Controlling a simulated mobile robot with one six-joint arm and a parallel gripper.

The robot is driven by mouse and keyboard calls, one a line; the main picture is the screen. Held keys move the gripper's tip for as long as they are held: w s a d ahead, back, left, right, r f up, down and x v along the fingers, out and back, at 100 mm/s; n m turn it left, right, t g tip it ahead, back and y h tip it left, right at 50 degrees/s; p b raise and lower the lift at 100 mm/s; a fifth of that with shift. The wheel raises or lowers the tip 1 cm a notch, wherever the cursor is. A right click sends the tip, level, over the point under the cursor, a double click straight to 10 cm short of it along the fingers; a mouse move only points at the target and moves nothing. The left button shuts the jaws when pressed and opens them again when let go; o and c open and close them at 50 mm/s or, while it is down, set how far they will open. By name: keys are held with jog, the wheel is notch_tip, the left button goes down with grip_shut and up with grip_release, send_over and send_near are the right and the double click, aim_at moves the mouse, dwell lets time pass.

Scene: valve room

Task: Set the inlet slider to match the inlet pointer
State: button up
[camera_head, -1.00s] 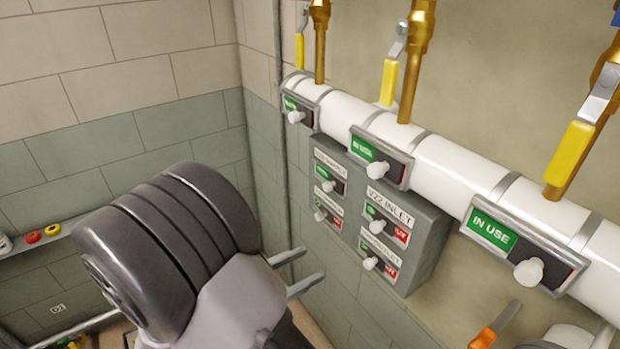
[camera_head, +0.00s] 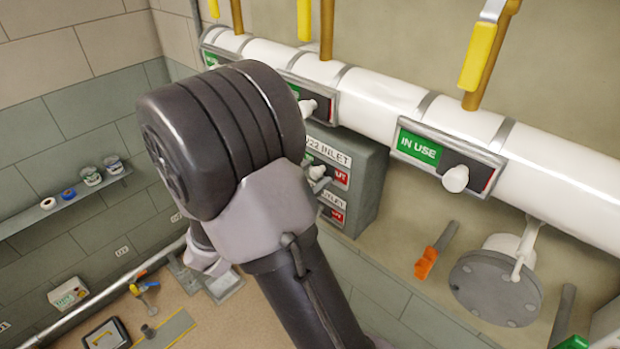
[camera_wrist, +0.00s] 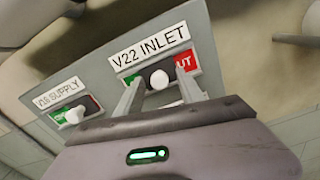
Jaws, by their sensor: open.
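The V22 INLET slider has a white knob (camera_wrist: 159,79) under its label (camera_wrist: 150,47). Green shows at the left of its slot and a red panel (camera_wrist: 185,62) ending in "UT" at the right; the knob sits between them. My gripper (camera_wrist: 158,86) is open, with one finger on each side of the knob in the picture. I cannot tell whether the fingers touch it. In the head view the V22 INLET label (camera_head: 328,152) shows, but my arm hides part of the panel. I cannot identify the inlet pointer in these frames.
The supply slider (camera_wrist: 74,116) is left of the inlet slider in the wrist view. A white pipe (camera_head: 385,105) with IN USE slider plates (camera_head: 448,160) runs above the grey box (camera_head: 366,180). Yellow lever handles (camera_head: 479,57) hang above it. A grey flange (camera_head: 496,288) is at lower right.

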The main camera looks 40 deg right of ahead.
jog(key=shift+c, duration=0.5)
grip_shut()
dwell(0.8)
